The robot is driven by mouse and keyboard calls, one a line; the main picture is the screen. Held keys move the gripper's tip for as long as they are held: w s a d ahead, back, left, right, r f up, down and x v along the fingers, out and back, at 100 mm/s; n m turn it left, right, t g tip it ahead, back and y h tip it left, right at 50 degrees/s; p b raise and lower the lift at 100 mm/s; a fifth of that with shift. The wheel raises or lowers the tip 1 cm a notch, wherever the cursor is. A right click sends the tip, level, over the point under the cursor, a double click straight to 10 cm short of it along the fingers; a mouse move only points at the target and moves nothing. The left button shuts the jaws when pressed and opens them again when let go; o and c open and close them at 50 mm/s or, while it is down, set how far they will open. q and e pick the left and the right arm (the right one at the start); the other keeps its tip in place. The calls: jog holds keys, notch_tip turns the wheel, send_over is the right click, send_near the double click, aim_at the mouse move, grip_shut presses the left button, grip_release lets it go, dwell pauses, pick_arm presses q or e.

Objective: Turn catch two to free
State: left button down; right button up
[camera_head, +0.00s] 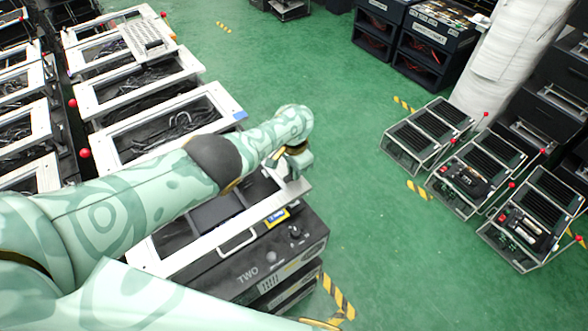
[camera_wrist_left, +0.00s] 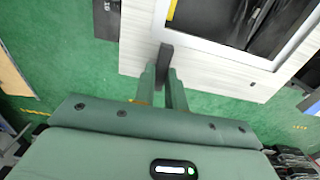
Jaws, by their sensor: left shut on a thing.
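A dark fixture box marked TWO (camera_head: 247,274) stands below my left arm in the head view, with a pale frame, a metal handle and a small blue-and-yellow label on it. My left gripper (camera_head: 292,161) is at the far right corner of this fixture, partly hidden by its own wrist. In the left wrist view, my left gripper (camera_wrist_left: 165,88) is shut on a dark bar-shaped lever (camera_wrist_left: 166,57). The lever sticks out over the edge of a pale panel. Its label and end marks cannot be read.
White-framed trays with cables (camera_head: 165,130) stand in rows at the left. Black slatted units (camera_head: 425,135) stand at the right, below a white wrapped column (camera_head: 505,65). Green floor (camera_head: 350,200) is clear between them.

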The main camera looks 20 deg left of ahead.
pick_arm(q)
jog(key=c, duration=1.4)
grip_release()
jog(key=shift+c, duration=0.2)
notch_tip(320, 180, up, 16)
jog(key=p, duration=1.3)
jog(key=shift+r, duration=0.15)
